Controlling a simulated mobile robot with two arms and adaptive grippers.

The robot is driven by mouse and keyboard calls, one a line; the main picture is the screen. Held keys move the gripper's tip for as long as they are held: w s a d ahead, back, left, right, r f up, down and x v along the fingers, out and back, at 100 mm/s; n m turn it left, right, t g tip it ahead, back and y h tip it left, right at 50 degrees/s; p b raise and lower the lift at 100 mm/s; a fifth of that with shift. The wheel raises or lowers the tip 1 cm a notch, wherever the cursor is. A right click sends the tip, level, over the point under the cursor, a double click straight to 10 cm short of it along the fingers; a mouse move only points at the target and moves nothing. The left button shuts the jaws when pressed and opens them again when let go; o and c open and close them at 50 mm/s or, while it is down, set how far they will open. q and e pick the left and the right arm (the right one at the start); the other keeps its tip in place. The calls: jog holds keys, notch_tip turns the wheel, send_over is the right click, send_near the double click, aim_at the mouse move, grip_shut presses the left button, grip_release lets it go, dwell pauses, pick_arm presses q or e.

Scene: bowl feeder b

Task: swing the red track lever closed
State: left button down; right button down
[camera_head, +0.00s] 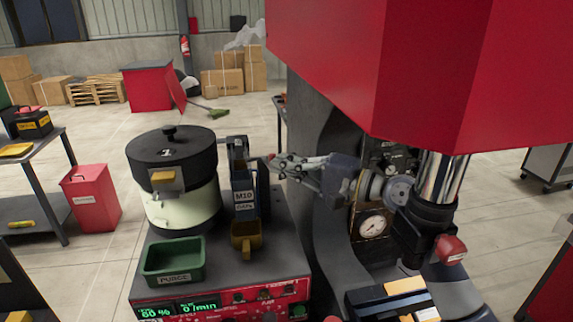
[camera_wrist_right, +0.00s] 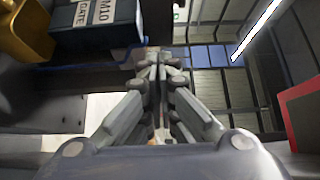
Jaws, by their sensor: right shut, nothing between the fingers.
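The bowl feeder (camera_head: 180,205) has a black lid and a pale lower bowl. A dark blue gate block (camera_head: 243,185), labelled M10 GATE, stands to its right; its label also shows in the wrist view (camera_wrist_right: 101,14). My right gripper (camera_head: 273,162) reaches in from the right, just right of the gate's upper part. Its fingers are shut and empty, and their closed tips also show in the wrist view (camera_wrist_right: 157,60). A tiny reddish spot shows at the fingertips in the head view; I cannot tell whether it is the track lever. My left gripper is out of view.
A yellow cup (camera_head: 246,237) sits below the gate, and a green PURGE tray (camera_head: 173,261) is at the front left. The control panel (camera_head: 225,306) runs along the front. A large red machine head (camera_head: 420,70) hangs over my right arm, with a pressure gauge (camera_head: 374,226) below.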

jog(key=v, duration=0.7)
jog(key=shift+d, duration=0.25)
